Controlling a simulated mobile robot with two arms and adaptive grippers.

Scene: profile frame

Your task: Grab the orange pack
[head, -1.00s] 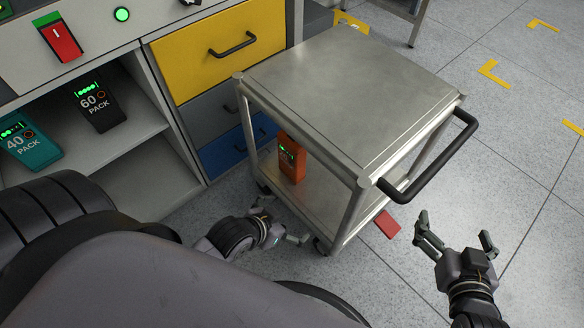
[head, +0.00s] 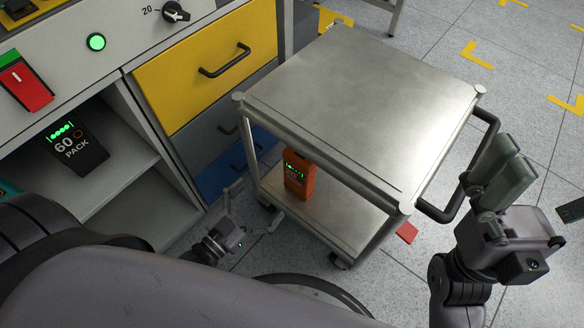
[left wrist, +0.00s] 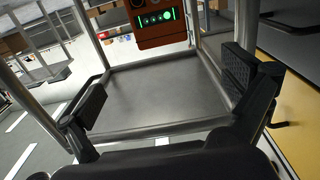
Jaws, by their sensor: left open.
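The orange pack (head: 299,176), with green lights on its face, stands upright on the lower shelf (head: 335,218) of a metal cart. The cart's top partly overhangs it. In the left wrist view the orange pack (left wrist: 158,22) shows at the top edge, cut off by the frame, beyond the fingers. My left gripper (head: 254,206) is open and empty, low beside the cart's near left side, short of the pack. In the left wrist view its fingers (left wrist: 168,92) are spread wide. My right gripper (head: 505,180) is raised by the cart's handle; its jaw state is unclear.
The cart's steel top (head: 365,100) and corner posts enclose the shelf. A black handle (head: 465,190) is on its right. A cabinet with a yellow drawer (head: 205,75) stands left, with a dark 60 pack (head: 75,148) on its shelf. A red piece (head: 407,232) lies by the cart.

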